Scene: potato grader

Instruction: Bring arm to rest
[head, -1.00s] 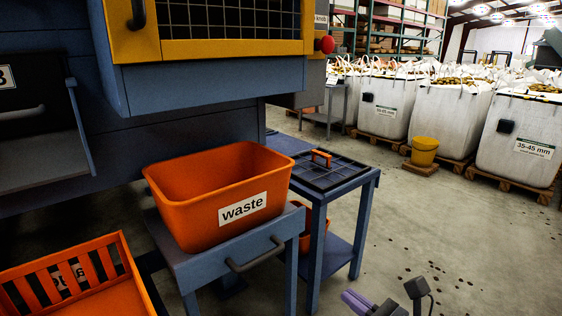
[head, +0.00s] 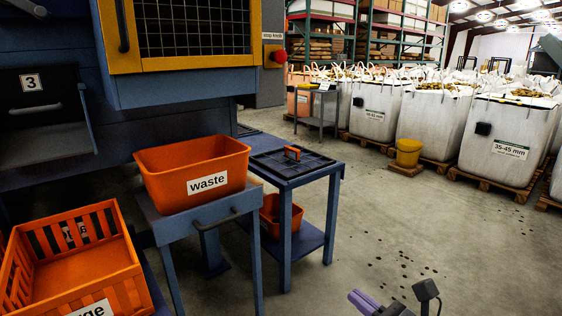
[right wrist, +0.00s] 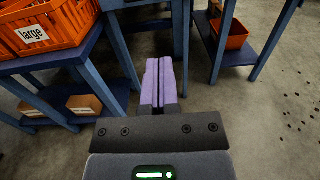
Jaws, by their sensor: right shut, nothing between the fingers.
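My right gripper (head: 362,301) shows at the bottom edge of the head view, over open floor and to the right of the blue tables. In the right wrist view its two purple fingers (right wrist: 158,82) are pressed together with nothing between them. They point toward the gap between the blue stands, apart from everything. My left gripper is out of view.
An orange waste bin (head: 192,172) sits on a blue stand (head: 205,222). Left of it is an orange slatted crate (head: 84,268). A blue table (head: 290,182) holds a dark tray. White bulk bags (head: 500,135) and a yellow bucket (head: 408,152) stand behind.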

